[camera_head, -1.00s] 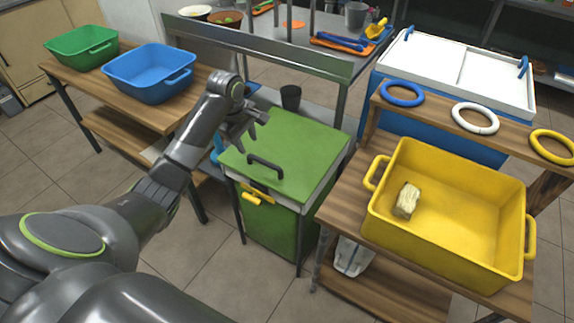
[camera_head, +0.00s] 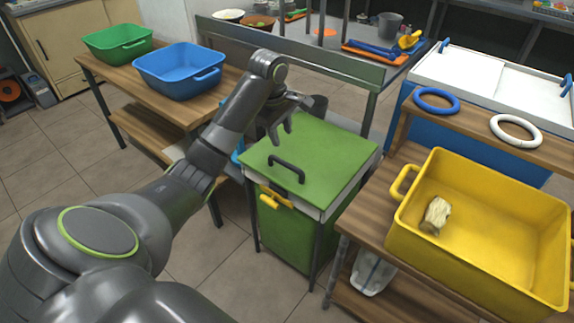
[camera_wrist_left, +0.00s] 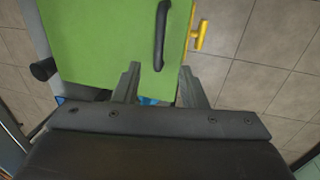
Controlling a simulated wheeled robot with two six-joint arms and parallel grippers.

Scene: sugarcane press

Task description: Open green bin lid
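The green bin (camera_head: 287,230) stands in the middle with its green lid (camera_head: 322,155) lying flat and closed. A dark handle (camera_head: 287,169) arches over the lid's front left part. My left gripper (camera_head: 280,133) hangs above the lid's left back area, behind the handle and apart from it. In the left wrist view its two fingers (camera_wrist_left: 158,82) are spread with nothing between them. The handle (camera_wrist_left: 160,36) lies ahead of the fingers there, and the lid (camera_wrist_left: 100,40) fills the upper left. My right gripper is not in view.
A yellow latch (camera_head: 275,198) is on the bin's front. A wooden table with a yellow crate (camera_head: 480,262) stands close on the right. A wooden bench with a blue basin (camera_head: 165,88) and a green basin (camera_head: 105,50) stands left. A metal counter is behind.

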